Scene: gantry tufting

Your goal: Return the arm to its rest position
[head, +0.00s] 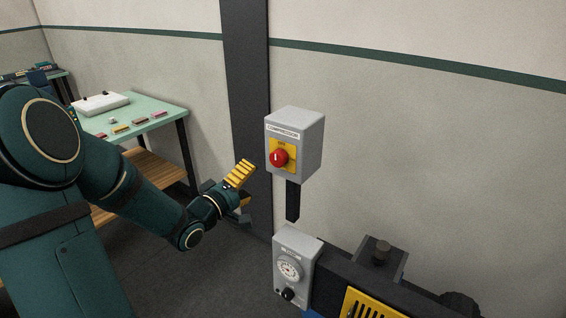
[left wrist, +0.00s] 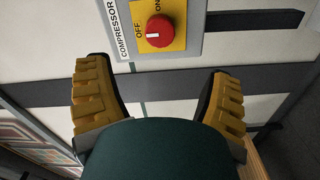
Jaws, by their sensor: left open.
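My left arm reaches in from the left in the head view. Its gripper (head: 241,187) has yellow ridged fingers and hangs in the air to the left of and a little below the grey compressor switch box (head: 303,146). In the left wrist view the two fingers (left wrist: 158,100) are wide apart with nothing between them. The red knob (head: 279,158) on its yellow plate lies beyond the fingertips, and the knob also shows in the left wrist view (left wrist: 159,31). The gripper is apart from the knob. My right gripper is not in view.
A grey gauge box (head: 296,262) with a dial and a black knob stands below the switch box, beside a dark machine (head: 370,285). A green-topped table (head: 150,108) with small coloured items stands at the back left. A dark post (head: 246,90) rises behind the gripper.

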